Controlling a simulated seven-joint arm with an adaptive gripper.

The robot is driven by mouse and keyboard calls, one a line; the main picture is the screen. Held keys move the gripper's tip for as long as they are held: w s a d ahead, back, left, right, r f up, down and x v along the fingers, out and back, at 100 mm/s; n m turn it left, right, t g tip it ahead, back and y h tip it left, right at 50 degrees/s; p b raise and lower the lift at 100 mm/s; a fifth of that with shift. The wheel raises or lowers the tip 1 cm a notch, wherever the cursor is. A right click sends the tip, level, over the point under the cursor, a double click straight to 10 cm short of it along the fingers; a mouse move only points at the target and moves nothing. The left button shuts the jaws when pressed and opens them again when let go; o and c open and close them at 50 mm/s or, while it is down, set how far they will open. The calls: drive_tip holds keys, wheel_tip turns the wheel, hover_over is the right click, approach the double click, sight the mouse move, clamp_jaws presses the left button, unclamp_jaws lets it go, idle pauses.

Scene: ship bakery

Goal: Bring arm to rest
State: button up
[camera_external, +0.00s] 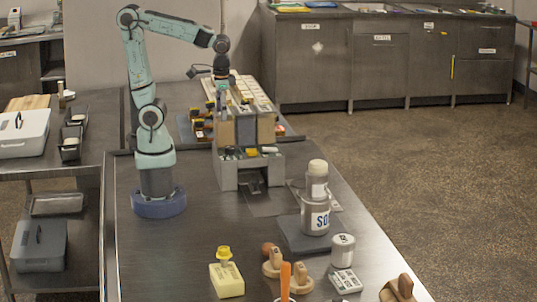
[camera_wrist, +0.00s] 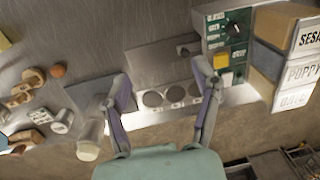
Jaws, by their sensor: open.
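My arm stands on its blue base in the external view, with its elbow high and its forearm reaching right. My gripper (camera_external: 221,100) points down beside the grey and tan dispenser unit (camera_external: 240,168) in the middle of the table. In the wrist view my gripper (camera_wrist: 160,70) is open, its two fingers spread wide with nothing between them. Below the fingers lie a metal plate (camera_wrist: 158,66) and a strip with several round holes (camera_wrist: 175,95). The exact gap between the gripper and the unit cannot be told.
Bins labelled SESA and POPPY (camera_wrist: 302,68) stand at right in the wrist view. A tall labelled canister (camera_external: 316,215) stands on a dark scale. A yellow-topped block (camera_external: 227,280), wooden stamps (camera_external: 273,262) and a small can (camera_external: 343,250) stand nearer.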

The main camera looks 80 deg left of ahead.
drive_tip(key=s+a+f, duration=0.2)
drive_tip(key=s+a, duration=0.3)
drive_tip(key=s, duration=0.1)
drive_tip(key=shift+s+f+n, duration=0.15)
drive_tip(key=shift+s+n, duration=0.25)
idle(0.7)
